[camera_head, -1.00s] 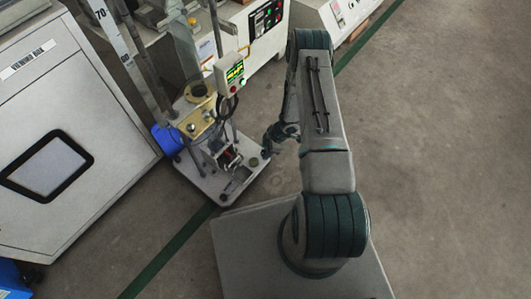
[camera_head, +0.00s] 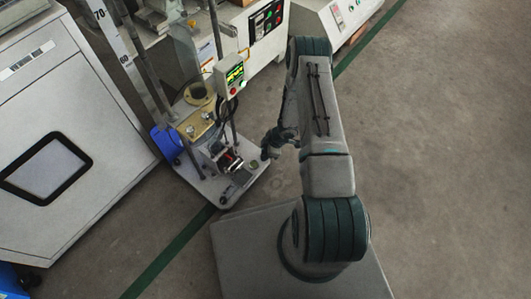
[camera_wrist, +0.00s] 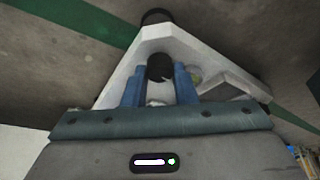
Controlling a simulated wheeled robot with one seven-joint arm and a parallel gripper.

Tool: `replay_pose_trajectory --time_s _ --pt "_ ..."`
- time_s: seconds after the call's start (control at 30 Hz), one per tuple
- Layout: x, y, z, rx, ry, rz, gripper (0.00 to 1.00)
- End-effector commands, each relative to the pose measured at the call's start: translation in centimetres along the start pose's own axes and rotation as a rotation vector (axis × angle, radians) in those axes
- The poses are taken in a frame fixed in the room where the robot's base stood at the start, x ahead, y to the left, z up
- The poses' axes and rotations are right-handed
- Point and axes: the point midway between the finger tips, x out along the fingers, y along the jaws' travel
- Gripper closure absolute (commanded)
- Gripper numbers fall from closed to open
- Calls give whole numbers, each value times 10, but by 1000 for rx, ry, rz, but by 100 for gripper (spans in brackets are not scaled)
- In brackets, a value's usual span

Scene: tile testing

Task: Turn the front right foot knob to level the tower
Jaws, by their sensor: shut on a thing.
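The tower stands on a pale base plate (camera_head: 213,188) in the head view, which also shows in the wrist view (camera_wrist: 205,47). My gripper (camera_head: 266,153) is at the plate's right corner. In the wrist view, my gripper (camera_wrist: 160,72) has its two blue fingers on either side of a round black foot knob (camera_wrist: 160,66) and is shut on it. A small round greenish level (camera_wrist: 195,75) lies beside the right finger, partly hidden.
A control box (camera_head: 230,74) with a lit green display hangs on the tower. A blue object (camera_head: 166,143) is at its left side. A grey-white cabinet (camera_head: 95,120) stands left, and machines (camera_head: 262,25) stand behind. The floor on the right is clear.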

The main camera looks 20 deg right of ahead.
Motion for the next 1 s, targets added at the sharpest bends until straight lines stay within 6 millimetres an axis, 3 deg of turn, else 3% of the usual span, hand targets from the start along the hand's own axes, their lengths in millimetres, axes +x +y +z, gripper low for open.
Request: replay_pose_trajectory --time_s 1.0 --pt "0 -3 0 456 -2 189 98"
